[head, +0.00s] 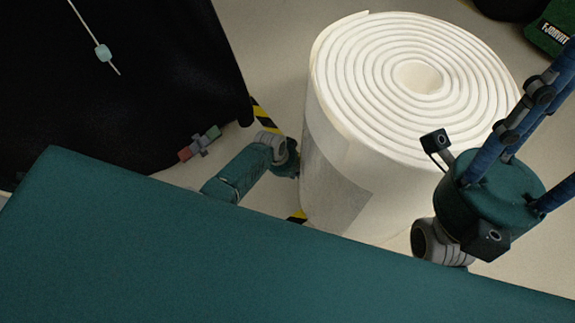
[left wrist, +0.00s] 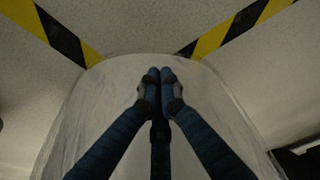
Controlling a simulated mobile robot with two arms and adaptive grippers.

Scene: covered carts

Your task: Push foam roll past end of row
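The foam roll (head: 335,115) is a large white spiral standing upright on the floor, with a pale wrapper around its side. My left arm comes in from the left, and its wrist end is beside the roll's left side; the fingers are hard to make out there. In the left wrist view my left gripper (left wrist: 159,76) is shut and empty, its blue fingertips together in front of the roll's pale side (left wrist: 110,90). I cannot tell whether they touch it. My right gripper's body (head: 490,205) is in front of the roll's right side; its blue fingers run out of frame.
A black-covered cart (head: 120,80) stands at the left, with a small grey-and-red piece (head: 200,143) by its lower edge. Yellow-black tape (head: 266,118) marks the floor near the roll. A dark green item lettered FJORVIT (head: 552,32) is at the top right.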

